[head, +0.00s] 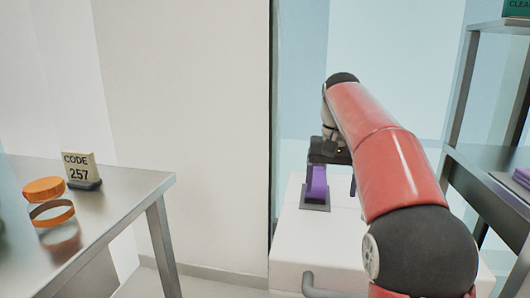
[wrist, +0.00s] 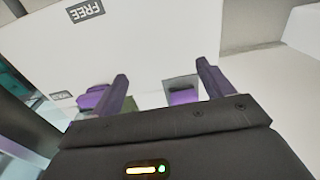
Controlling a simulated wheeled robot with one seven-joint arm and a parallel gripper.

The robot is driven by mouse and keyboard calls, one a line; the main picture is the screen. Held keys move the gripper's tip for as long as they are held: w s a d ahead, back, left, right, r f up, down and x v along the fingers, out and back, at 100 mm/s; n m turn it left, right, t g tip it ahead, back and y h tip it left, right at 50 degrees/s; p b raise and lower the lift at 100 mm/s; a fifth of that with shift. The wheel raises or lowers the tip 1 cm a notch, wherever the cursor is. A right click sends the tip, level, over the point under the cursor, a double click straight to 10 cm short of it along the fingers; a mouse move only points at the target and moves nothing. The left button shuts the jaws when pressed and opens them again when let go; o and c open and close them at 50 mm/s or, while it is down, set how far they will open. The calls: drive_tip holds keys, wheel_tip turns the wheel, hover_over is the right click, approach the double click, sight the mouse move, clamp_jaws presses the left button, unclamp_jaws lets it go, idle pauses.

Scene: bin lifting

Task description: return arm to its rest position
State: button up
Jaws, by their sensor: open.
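My red arm reaches forward from the lower right of the head view, bent down at its far end. My gripper (wrist: 161,72) shows in the wrist view with its two purple fingers spread wide apart and nothing held between them. In the head view the gripper end hangs low above a white surface (head: 290,247), and the arm partly hides it. In the wrist view a purple block (wrist: 183,97) shows beyond the fingers.
A metal table (head: 112,205) at left holds an orange lid (head: 43,188), an orange ring (head: 52,214) and a "CODE 257" sign (head: 81,170). A dark metal rack (head: 487,190) stands close on the right. A "FREE" label (wrist: 85,11) shows upside down in the wrist view.

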drive_tip(key=s+f+t, duration=0.1)
drive_tip(key=s+f, duration=0.4)
drive_tip(key=s, duration=0.4)
drive_tip(key=s+f+n+t, duration=0.1)
drive_tip(key=s+f+t, duration=0.1)
drive_tip(key=s+f, duration=0.3)
drive_tip(key=s+f+n+t, duration=0.1)
drive_tip(key=s+f, duration=0.3)
drive_tip(key=s, duration=1)
drive_tip(key=shift+d+f+t, duration=0.15)
drive_tip(key=shift+f+t, duration=0.25)
drive_tip(key=shift+t, duration=0.2)
drive_tip(key=shift+c, duration=0.2)
